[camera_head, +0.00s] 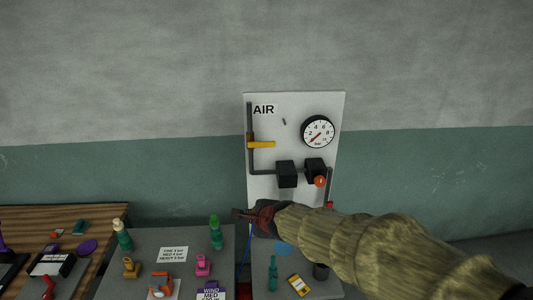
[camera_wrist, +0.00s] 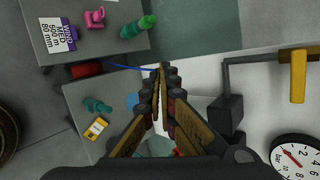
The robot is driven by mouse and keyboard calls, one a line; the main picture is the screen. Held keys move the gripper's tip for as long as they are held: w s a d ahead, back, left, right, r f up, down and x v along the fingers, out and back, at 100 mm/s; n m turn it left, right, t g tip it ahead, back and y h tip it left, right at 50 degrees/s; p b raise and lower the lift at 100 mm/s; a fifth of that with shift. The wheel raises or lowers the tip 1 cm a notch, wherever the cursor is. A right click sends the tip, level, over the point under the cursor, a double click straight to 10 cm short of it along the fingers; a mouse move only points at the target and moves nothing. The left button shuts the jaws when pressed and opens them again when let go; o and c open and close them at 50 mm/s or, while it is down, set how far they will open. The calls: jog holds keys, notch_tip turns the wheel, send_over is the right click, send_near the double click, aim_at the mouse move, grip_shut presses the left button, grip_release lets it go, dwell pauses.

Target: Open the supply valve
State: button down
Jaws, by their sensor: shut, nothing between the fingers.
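The supply valve has a yellow lever (camera_head: 261,144) on the vertical dark pipe at the left of the white AIR panel (camera_head: 300,104). The lever points sideways, across the pipe. It also shows at the right edge of the wrist view (camera_wrist: 298,76). The round gauge (camera_head: 318,132) is at the panel's upper right, its red needle near the low end; it is partly cut off in the wrist view (camera_wrist: 297,156). My gripper (camera_head: 238,214) is shut and empty, below and apart from the lever, near the panel's lower left. Its fingertips (camera_wrist: 160,70) meet in the wrist view.
Two dark blocks (camera_head: 286,174) and an orange-red knob (camera_head: 320,181) are on the panel right of the lever. Grey tables below carry green bottles (camera_head: 216,232), a pink part (camera_head: 203,265) and a yellow meter (camera_head: 298,285). A blue hose hangs near my gripper. The wall left of the panel is clear.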

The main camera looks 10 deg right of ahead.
aim_at(261, 144)
jog(key=w+d+r+m+t+h, duration=0.4)
jog(key=w+d+r+m, duration=0.3)
jog(key=m, duration=1)
jog(key=shift+w+d+r, duration=0.15)
jog(key=shift+w+r, duration=0.2)
jog(key=shift+r, duration=0.6)
jog(key=shift+w+f, duration=0.1)
jog(key=shift+w, duration=0.05)
jog(key=x, duration=1)
notch_tip(261, 144, up, 4)
jog(key=shift+r+p, duration=0.15)
jog(key=shift+p, duration=0.85)
